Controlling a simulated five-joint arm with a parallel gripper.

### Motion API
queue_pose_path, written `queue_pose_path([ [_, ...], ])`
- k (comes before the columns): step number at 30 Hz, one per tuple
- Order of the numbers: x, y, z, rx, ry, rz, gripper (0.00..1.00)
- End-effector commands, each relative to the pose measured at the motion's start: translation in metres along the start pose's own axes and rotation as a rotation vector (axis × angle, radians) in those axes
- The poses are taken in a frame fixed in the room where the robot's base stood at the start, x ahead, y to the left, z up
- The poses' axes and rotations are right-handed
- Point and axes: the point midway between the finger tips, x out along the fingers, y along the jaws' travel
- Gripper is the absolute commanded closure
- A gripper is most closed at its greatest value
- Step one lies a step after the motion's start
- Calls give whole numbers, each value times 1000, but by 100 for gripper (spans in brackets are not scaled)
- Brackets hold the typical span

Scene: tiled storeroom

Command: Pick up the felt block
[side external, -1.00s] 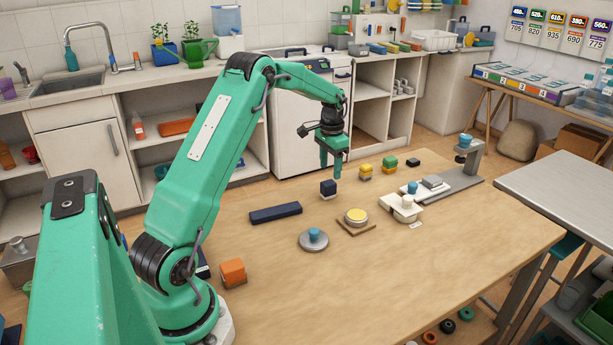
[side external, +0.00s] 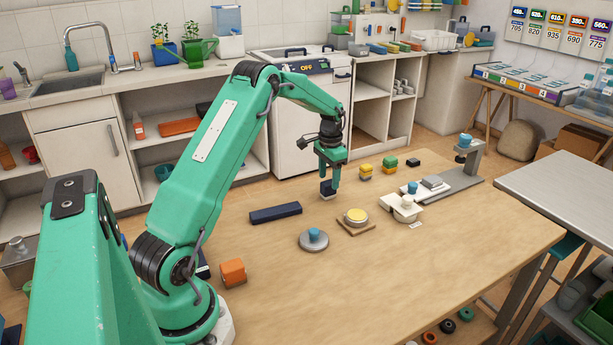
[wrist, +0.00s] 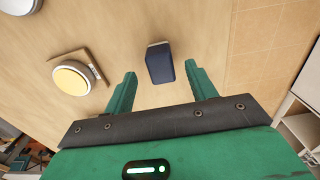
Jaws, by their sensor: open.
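A small dark navy block with a pale layer on one face, which looks like the felt block (side external: 326,193), stands on the wooden table (side external: 420,270). My gripper (side external: 329,185) is low over it in the side view, with its fingers pointing down and partly hiding the block. In the wrist view the block (wrist: 160,66) lies between the two green fingertips of my gripper (wrist: 160,73), with a gap visible on each side. The jaws are open and hold nothing.
A long navy bar (side external: 275,212) lies left of the block. A round yellow-topped button on a wooden base (side external: 356,217) and a grey disc with a blue knob (side external: 314,239) stand nearby. Yellow blocks (side external: 366,172) are behind right.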

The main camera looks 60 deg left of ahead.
Motion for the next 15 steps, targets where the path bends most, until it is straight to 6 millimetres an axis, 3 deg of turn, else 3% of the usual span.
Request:
queue_pose_path([
  [9,36,-1,0,0,-3,2,44],
  [15,47,-1,0,0,-1,1,44],
])
